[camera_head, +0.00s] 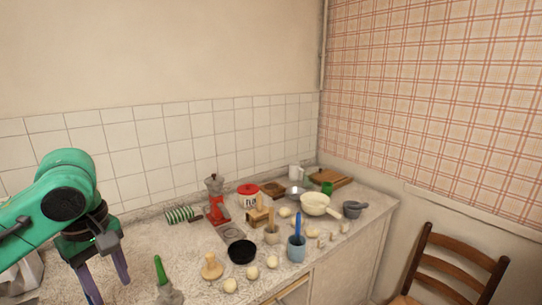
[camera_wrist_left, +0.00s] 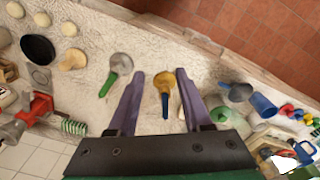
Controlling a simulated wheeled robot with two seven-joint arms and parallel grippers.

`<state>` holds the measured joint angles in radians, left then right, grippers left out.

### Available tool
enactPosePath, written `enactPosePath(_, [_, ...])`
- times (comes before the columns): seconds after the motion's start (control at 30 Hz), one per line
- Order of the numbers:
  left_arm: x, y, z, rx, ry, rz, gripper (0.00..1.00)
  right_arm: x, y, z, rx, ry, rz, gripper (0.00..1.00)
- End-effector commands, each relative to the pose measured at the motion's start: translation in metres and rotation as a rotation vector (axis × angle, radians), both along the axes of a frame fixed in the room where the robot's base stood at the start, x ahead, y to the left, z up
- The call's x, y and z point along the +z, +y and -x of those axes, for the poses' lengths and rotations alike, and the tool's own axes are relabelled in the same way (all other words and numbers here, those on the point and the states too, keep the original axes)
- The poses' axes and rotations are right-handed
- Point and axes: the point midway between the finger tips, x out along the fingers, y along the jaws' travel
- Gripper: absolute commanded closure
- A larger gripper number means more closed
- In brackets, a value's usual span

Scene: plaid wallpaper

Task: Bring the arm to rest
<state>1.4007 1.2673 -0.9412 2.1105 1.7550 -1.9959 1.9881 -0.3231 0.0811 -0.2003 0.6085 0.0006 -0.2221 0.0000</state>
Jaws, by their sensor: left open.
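My left arm (camera_head: 60,200), green with black joints, comes in from the left in the head view. It reaches over the left part of the counter, and its gripper (camera_head: 107,286) points down with its two purple fingers spread. In the left wrist view the same gripper (camera_wrist_left: 160,74) is open, with nothing held between its fingers. A yellow scoop-like utensil with a blue handle (camera_wrist_left: 165,84) shows between the fingers, seemingly lying on the counter below. My right gripper is not in view.
The counter (camera_head: 140,250) is crowded. A green-handled utensil (camera_head: 161,272) lies right of the gripper. A wooden chair (camera_head: 455,265) is at the right.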

Motion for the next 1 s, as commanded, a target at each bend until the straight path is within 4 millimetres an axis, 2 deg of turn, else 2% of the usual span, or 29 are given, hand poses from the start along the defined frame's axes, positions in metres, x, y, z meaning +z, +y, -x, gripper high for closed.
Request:
enactPosePath(0.2, [-0.032,-0.028,-0.018,-0.231,-0.025,-0.025,0.50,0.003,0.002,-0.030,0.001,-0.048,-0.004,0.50])
enactPosePath(0.33, [-0.057,-0.051,-0.027,-0.411,-0.054,-0.028,0.50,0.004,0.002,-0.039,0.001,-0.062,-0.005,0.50])
enactPosePath(0.47, [-0.086,-0.082,-0.034,-0.620,-0.100,-0.012,0.50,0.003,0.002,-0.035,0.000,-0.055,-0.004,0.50])
enactPosePath(0.57, [-0.114,-0.113,-0.035,-0.804,-0.159,0.020,0.50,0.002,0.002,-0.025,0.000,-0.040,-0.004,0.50])
enactPosePath(0.7, [-0.158,-0.156,-0.026,-1.063,-0.301,0.078,0.50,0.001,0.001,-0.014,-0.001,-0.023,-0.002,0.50])
enactPosePath(0.73, [-0.167,-0.161,-0.022,-1.102,-0.335,0.083,0.50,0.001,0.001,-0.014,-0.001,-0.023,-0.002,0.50])
enactPosePath(0.87, [-0.197,-0.160,-0.006,-1.196,-0.433,0.056,0.50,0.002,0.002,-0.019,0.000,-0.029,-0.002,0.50])
enactPosePath(1.0, [-0.224,-0.138,0.016,-1.228,-0.444,-0.014,0.50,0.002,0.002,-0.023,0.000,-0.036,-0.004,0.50])
